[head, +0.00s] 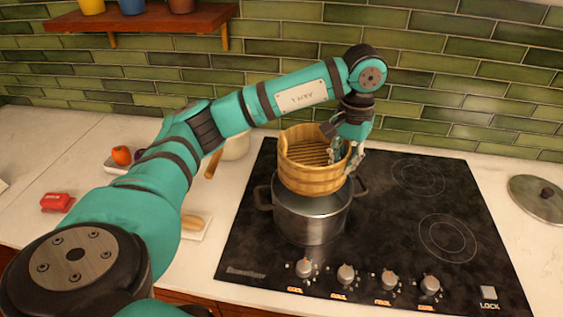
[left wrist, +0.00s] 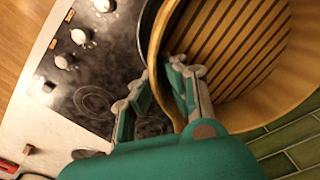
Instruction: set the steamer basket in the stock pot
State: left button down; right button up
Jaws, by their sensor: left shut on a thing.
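The steamer basket (head: 312,177) is a round wooden basket with a slatted floor. It is above the stock pot's mouth in the head view, roughly level, and hides the back of the pot's rim. The stock pot (head: 309,222) is grey metal and stands on the left front of the cooktop. My left gripper (head: 346,157) is shut on the basket's right wall. In the left wrist view the gripper (left wrist: 158,88) has one finger on each side of the basket's wall (left wrist: 158,50). I cannot tell whether the basket touches the pot. My right gripper is not in view.
The black cooktop (head: 400,235) has free burners on the right and knobs along its front. A glass lid (head: 538,197) lies on the counter at the right. A red object (head: 57,202) and a tomato (head: 122,155) are at the left. A shelf (head: 150,20) hangs at upper left.

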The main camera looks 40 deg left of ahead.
pick_arm(q)
notch_tip(320, 180, down, 11)
jog(key=p, duration=0.2)
jog(key=shift+d, duration=0.25)
jog(key=c, duration=1.5)
grip_release()
jog(key=shift+w, duration=0.1)
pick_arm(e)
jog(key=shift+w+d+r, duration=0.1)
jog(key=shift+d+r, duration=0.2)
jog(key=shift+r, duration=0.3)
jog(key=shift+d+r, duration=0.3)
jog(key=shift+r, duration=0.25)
